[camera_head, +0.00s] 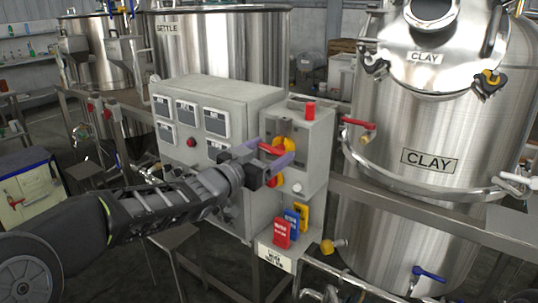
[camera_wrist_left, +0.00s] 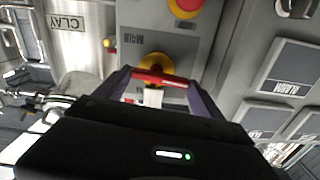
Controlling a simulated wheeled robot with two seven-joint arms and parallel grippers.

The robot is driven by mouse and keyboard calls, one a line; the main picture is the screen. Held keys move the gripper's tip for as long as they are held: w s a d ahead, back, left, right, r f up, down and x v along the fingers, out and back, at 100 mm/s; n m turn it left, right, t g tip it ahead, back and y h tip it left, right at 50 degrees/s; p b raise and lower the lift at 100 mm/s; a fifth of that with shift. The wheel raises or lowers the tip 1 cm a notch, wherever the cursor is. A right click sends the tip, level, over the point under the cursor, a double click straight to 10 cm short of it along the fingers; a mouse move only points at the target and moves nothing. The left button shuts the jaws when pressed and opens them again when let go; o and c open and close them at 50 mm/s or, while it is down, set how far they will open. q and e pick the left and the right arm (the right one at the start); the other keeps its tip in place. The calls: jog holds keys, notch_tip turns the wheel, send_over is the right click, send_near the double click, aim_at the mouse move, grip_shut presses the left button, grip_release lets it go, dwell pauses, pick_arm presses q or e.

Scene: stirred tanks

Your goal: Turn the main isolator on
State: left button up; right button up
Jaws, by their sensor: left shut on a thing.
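The main isolator is a red handle (camera_head: 270,149) on a yellow disc (camera_head: 284,142), on the front of a small grey box (camera_head: 314,140). My left gripper (camera_head: 279,158) is at the isolator with a finger on each side of the handle. In the left wrist view the red handle (camera_wrist_left: 160,77) lies crosswise between the fingers, in front of the yellow disc (camera_wrist_left: 154,64), and my left gripper (camera_wrist_left: 160,92) is shut on it. A label beside the disc appears upside down. The gripper hides part of the disc in the head view. My right gripper is not in view.
A red button on yellow (camera_head: 276,179) sits just below the handle; it also shows in the wrist view (camera_wrist_left: 186,7). A larger grey cabinet (camera_head: 190,88) with meters adjoins at left. Red, blue and yellow tags (camera_head: 291,219) hang below. A steel clay tank (camera_head: 395,130) stands right.

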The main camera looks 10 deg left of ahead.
pick_arm(q)
jog(key=m+b, duration=0.2)
jog(key=m, duration=0.1)
jog(key=m+b, duration=0.1)
jog(key=m, duration=0.1)
jog(key=m+b, duration=0.2)
jog(key=shift+s+d+m, duration=0.1)
jog(key=shift+d+m, duration=0.1)
jog(key=shift+m, duration=0.1)
jog(key=m+b, duration=0.3)
jog(key=m, duration=0.2)
jog(key=shift+d, duration=0.2)
jog(key=shift+s+d+m+b, duration=0.15)
jog(key=shift+m+b, duration=0.55)
jog(key=shift+m, duration=1.5)
jog(key=o, duration=1.4)
jog(key=shift+c, duration=0.2)
jog(key=shift+r, duration=0.1)
